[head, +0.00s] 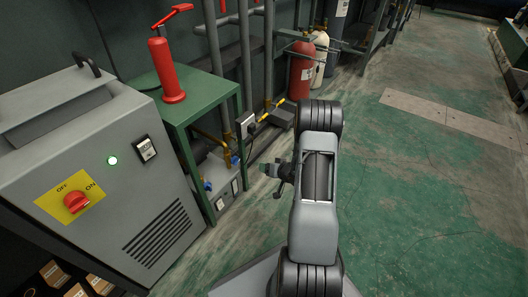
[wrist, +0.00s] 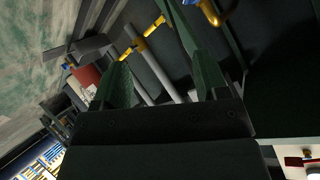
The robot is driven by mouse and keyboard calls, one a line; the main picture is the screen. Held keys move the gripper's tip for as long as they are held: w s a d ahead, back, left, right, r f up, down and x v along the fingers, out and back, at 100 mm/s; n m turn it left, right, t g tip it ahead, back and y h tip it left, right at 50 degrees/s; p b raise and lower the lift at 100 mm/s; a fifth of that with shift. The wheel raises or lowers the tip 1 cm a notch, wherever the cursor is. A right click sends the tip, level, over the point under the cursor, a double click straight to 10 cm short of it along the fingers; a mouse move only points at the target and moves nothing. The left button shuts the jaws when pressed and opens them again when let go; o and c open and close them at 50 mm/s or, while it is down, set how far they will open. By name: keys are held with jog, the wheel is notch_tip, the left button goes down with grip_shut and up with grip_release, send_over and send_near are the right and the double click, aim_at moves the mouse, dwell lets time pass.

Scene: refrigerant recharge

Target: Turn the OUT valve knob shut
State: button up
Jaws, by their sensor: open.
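My gripper (wrist: 165,60) is open and empty in the wrist view, its two green-dark fingers spread apart. In the head view my gripper (head: 270,178) points left toward the low grey unit (head: 228,197) under the green table, with a gap between. A blue knob (head: 207,185) shows at that unit's left, and a second blue knob (head: 235,160) sits by the brass fittings higher up. I cannot read any IN or OUT label, so I cannot tell which is the OUT valve. In the wrist view a blue part with a yellow fitting (wrist: 210,13) shows at the top edge, beyond the right finger.
A green table (head: 205,92) bears a red hand pump (head: 166,68). A grey cabinet (head: 85,165) with a red ON/OFF switch (head: 76,202) stands at left. Pipes rise behind. A red cylinder (head: 301,72) and a cream cylinder (head: 321,55) stand behind. Open floor lies right.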

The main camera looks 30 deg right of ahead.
jog(key=s+a+r+g+h, duration=0.1)
jog(key=a+r+g+h, duration=0.1)
jog(key=r, duration=0.6)
jog(key=s+a+r+n+g+h, duration=0.1)
jog(key=a+r, duration=0.3)
jog(key=r, duration=0.4)
jog(key=shift+s+r+g+h, duration=0.35)
jog(key=shift+s+g+h, duration=0.2)
jog(key=shift+g+h, duration=0.3)
jog(key=shift+c, duration=0.4)
